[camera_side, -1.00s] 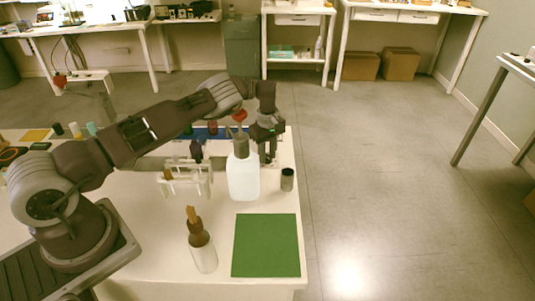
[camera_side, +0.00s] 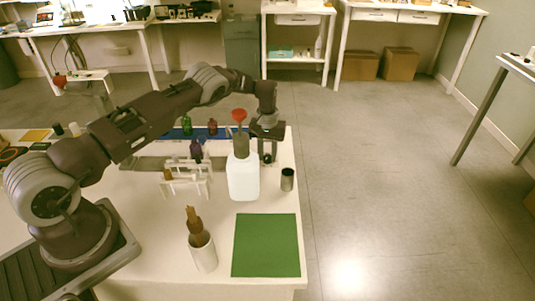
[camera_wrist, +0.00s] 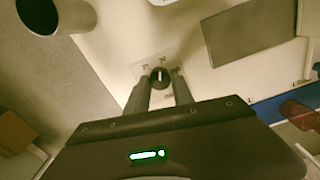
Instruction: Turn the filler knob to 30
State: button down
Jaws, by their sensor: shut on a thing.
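The filler knob (camera_wrist: 160,77) is a small dark round knob with a pale pointer line, on a light plate with small markings I cannot read. In the wrist view its line points roughly up the picture. My gripper (camera_wrist: 162,84) has its two fingers closed on the knob's sides. The knob cannot be made out in the side view.
The jug has a dark neck and a red top (camera_side: 239,115) close to my gripper. A dark cup (camera_side: 287,180) stands to its right. A white rack (camera_side: 187,182), small bottles and a holder (camera_side: 204,254) stand left. The green mat (camera_side: 266,246) is bare.

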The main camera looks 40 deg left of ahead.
aim_at(268, 157)
jog(key=shift+m, duration=0.6)
jog(key=c, duration=1.1)
grip_release()
notch_tip(268, 157, up, 7)
jog(key=shift+r, duration=0.1)
